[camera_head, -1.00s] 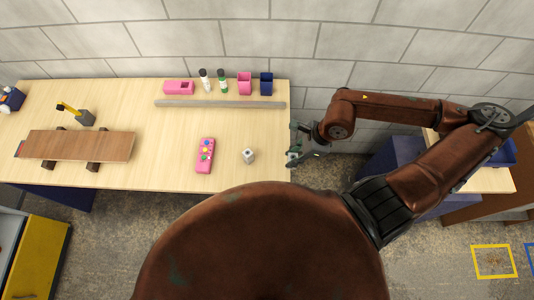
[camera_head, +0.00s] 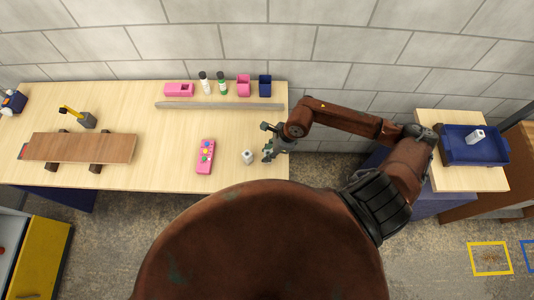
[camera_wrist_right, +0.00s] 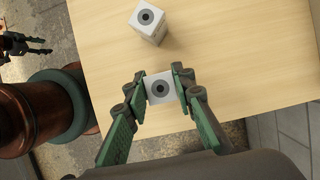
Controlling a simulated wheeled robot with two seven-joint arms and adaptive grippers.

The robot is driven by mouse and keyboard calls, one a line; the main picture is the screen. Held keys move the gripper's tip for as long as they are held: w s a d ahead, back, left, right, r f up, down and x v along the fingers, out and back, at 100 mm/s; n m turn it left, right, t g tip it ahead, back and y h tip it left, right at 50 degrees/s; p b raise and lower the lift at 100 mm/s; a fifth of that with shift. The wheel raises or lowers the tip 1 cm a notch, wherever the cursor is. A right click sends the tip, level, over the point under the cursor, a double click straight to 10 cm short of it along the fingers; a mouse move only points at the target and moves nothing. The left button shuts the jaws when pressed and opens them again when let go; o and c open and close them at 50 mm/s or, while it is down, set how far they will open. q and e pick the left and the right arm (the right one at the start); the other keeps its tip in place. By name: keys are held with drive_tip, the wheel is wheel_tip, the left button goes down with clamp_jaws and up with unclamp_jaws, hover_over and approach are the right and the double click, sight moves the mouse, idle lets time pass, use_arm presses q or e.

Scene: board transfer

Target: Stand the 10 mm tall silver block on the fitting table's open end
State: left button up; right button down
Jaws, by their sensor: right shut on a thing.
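My right gripper (camera_head: 271,146) is over the right end of the pale wooden table (camera_head: 225,130), which looks like the fitting table. In the right wrist view this gripper (camera_wrist_right: 160,91) is shut on a small silver block (camera_wrist_right: 160,88) with a dark ring on its top. A similar silver block (camera_head: 247,157) stands on the table just left of the gripper; it also shows in the wrist view (camera_wrist_right: 149,20), apart from the held one. I cannot tell the blocks' heights, nor whether the held block touches the table. My left gripper (camera_wrist_right: 26,45) shows small in the wrist view; its opening is unclear.
A blue tray (camera_head: 455,157) with a pale block (camera_head: 477,136) is on the right side table. A pink control box (camera_head: 205,156), a grey bar (camera_head: 215,106) and a brown board (camera_head: 80,147) on supports lie on the table. Pots and bottles line the back.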

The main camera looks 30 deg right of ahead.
drive_tip(key=shift+f, duration=0.75)
drive_tip(key=c, duration=1.6)
unclamp_jaws()
use_arm(q)
drive_tip(key=shift+r, duration=0.2)
drive_tip(key=shift+r, duration=0.1)
use_arm(e)
drive_tip(key=shift+r, duration=0.1)
drive_tip(key=shift+d+r, duration=0.1)
drive_tip(key=shift+r, duration=0.1)
use_arm(q)
wheel_tip(320, 180, down, 2)
drive_tip(key=shift+f+b, duration=0.15)
drive_tip(key=shift+b, duration=1)
use_arm(e)
drive_tip(key=v, duration=1.1)
drive_tip(key=shift+s+r, duration=0.1)
drive_tip(key=shift+r, duration=0.25)
